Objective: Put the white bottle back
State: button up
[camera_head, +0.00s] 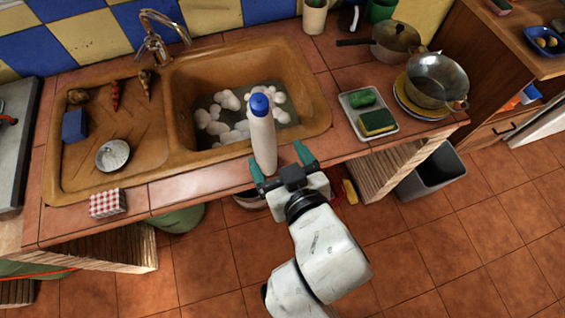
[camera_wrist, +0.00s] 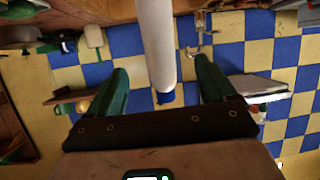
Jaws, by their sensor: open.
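The white bottle (camera_head: 263,142) with a blue cap stands upright at the front edge of the tiled counter, just before the sink's right basin. My gripper (camera_head: 281,159) is open at the counter edge, low by the bottle. In the head view the left finger is near the bottle's base and the right finger is apart from it. In the wrist view the bottle (camera_wrist: 155,35) shows between the two green fingers of my gripper (camera_wrist: 161,66), with a gap on both sides. The bottle's lower end is partly hidden in the head view.
The brown sink (camera_head: 320,100) behind the bottle holds white foam. A tray (camera_head: 350,112) with sponges lies to the right, beside a metal pan (camera_head: 436,80). A checked box (camera_head: 107,203) sits front left. A grey bin (camera_head: 435,178) stands on the floor.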

jog(key=shift+v, duration=0.85)
jog(key=s+d+f+m+g+h, duration=0.25)
jog(key=d+f, duration=0.35)
jog(key=d, duration=0.3)
jog(key=s+d+f+m+g+h, duration=0.1)
jog(key=s+d+f+g+h, duration=0.15)
jog(key=d+f, duration=0.5)
jog(key=s+d+f+m+g, duration=0.1)
jog(key=s+d+f+g, duration=0.1)
jog(key=s+d, duration=0.3)
jog(key=s+d+f+m+g, duration=0.1)
jog(key=s+d+f+g, duration=0.2)
jog(key=s+d+g, duration=0.1)
jog(key=shift+s+d+g+b, duration=0.35)
jog(key=shift+s+d, duration=0.25)
jog(key=shift+s, duration=0.35)
